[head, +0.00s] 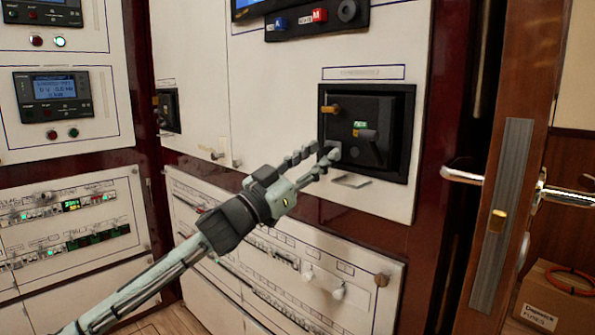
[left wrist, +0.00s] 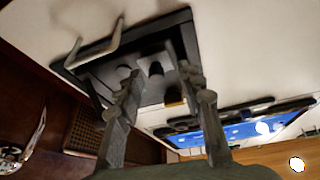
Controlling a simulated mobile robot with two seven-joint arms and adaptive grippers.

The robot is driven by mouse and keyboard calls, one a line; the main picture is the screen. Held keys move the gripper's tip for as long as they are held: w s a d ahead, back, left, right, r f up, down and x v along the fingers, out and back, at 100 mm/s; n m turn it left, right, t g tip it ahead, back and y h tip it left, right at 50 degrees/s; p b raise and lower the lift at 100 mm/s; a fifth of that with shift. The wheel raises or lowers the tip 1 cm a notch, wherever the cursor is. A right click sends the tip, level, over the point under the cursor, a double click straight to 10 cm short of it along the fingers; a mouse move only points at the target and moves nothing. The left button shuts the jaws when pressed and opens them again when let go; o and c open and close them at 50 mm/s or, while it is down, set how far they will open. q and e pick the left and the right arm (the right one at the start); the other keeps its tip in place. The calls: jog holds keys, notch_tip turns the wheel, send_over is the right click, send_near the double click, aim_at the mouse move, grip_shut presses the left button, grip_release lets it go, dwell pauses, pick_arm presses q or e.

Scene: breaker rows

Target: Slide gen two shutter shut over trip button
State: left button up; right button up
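The breaker unit (head: 398,150) is a black recessed panel in the white cabinet, right of centre in the head view. It has a brass-coloured knob (head: 331,108) at its upper left, a green indicator (head: 360,125) and a grey rotary handle (head: 367,133). My left gripper (head: 322,152) is at its lower left corner. My right gripper is out of view.
A wooden door with a metal lever (head: 463,175) stands at the right. A cardboard box (head: 548,300) is on the floor.

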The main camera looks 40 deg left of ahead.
pick_arm(q)
jog(key=v, duration=1.1)
jog(key=shift+s, duration=0.1)
jog(key=w+a+f+n+g+y, duration=0.1)
jog(key=a+f+n+g+y, duration=0.15)
jog(key=f, duration=0.55)
jog(key=w+a+f+n+g+y, duration=0.1)
jog(key=a+f+n+g+y, duration=0.2)
jog(key=f, duration=0.6)
jog(key=s+d+f+g+y, duration=0.1)
jog(key=s+f+g+y, duration=0.2)
jog(key=f, duration=1.6)
jog(key=s+d+f+m+g+h, duration=0.1)
jog(key=s+d+f+g, duration=0.4)
jog(key=s+d+f, duration=0.3)
jog(key=s+d+f+m+g+h, duration=0.2)
jog(key=s+d+f+g, duration=0.3)
jog(key=f, duration=0.9)
jog(key=s+d, duration=0.2)
jog(key=d, duration=0.2)
jog(key=shift+s+d+f, duration=0.25)
jog(key=shift+s+f, duration=0.1)
jog(key=shift+s, duration=0.05)
